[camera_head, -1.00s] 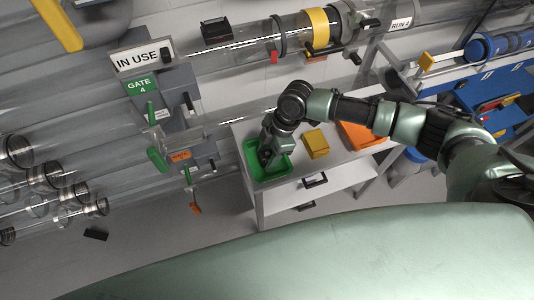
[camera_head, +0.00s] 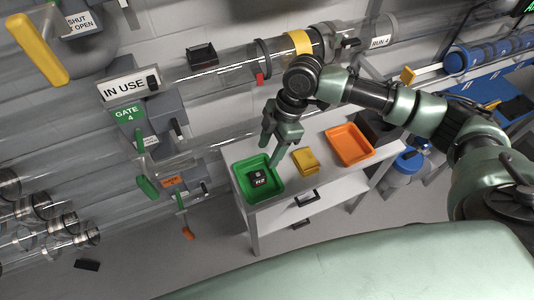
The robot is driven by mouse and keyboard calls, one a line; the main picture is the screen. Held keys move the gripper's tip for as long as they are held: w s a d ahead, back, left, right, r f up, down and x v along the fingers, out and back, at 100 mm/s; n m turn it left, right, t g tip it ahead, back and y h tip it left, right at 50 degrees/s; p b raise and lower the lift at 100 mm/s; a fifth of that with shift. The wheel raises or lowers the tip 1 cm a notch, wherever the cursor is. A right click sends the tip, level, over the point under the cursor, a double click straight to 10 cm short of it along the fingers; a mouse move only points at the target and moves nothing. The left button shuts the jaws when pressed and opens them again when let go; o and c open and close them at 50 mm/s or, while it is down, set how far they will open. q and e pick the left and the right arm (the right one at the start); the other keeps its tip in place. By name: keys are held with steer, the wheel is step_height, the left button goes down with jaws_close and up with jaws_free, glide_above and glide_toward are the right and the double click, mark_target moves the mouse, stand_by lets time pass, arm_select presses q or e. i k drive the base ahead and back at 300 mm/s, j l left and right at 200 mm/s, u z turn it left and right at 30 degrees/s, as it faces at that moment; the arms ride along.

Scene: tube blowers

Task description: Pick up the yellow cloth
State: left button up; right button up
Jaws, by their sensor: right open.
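The yellow cloth (camera_head: 306,161) lies folded on top of the white cabinet (camera_head: 330,182), between the green tray and the orange tray. My right gripper (camera_head: 271,152) is open and points down above the green tray's back right edge, a little left of the cloth and apart from it. No part of the cloth is hidden by the gripper. My left gripper is not in view.
The green tray (camera_head: 243,173) holds a small black block (camera_head: 258,178) with white marking. The orange tray (camera_head: 349,144) stands right of the cloth. Clear tubes and the grey gate (camera_head: 140,113) fill the left. A blue-topped container (camera_head: 408,162) stands right of the cabinet.

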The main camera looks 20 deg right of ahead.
mark_target(305, 160)
steer(key=z, duration=1.05)
